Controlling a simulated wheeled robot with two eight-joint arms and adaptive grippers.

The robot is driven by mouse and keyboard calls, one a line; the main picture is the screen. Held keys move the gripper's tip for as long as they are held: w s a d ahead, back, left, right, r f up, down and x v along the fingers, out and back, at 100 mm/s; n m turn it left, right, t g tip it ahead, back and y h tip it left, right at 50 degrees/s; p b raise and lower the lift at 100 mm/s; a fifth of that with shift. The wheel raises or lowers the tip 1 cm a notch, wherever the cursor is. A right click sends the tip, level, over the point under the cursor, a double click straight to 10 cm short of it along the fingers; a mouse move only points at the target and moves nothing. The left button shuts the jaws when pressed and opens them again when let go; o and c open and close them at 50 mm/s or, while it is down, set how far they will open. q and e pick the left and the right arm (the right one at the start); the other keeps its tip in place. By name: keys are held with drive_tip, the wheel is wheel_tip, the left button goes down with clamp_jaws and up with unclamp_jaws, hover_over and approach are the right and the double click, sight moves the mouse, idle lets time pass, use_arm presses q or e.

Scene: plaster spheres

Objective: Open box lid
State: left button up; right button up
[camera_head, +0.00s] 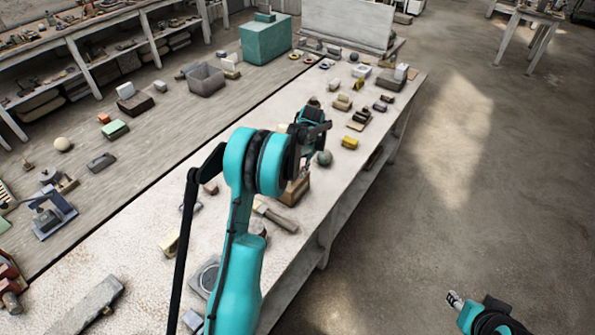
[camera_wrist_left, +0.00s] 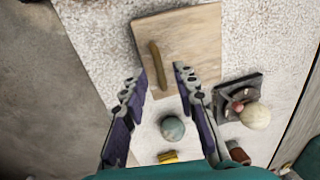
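A wooden box (camera_head: 294,190) stands on the white table, partly hidden behind my left arm in the head view. In the left wrist view its flat pale wooden lid (camera_wrist_left: 190,45) lies closed-looking, with a slim brown handle bar (camera_wrist_left: 157,66) on it. My left gripper (camera_wrist_left: 157,78) is open, its two fingers on either side of the near end of the handle in the picture; I cannot tell whether they touch it. In the head view this gripper (camera_head: 318,130) is mostly hidden. My right gripper (camera_head: 454,298) is over the floor at lower right, too small to judge its opening.
A grey-green sphere (camera_wrist_left: 172,128) and a yellow block (camera_wrist_left: 167,157) lie near the box. A cream sphere (camera_wrist_left: 254,116) sits by a dark stand. A brush-like tool (camera_head: 275,216) lies beside the box. The table's right edge is close; open floor lies beyond.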

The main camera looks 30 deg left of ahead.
use_arm(q)
drive_tip(key=shift+a+f, duration=0.1)
drive_tip(key=shift+f, duration=0.5)
drive_tip(key=shift+c, duration=0.3)
clamp_jaws()
drive_tip(key=shift+a+r, duration=0.1)
drive_tip(key=shift+r, duration=0.1)
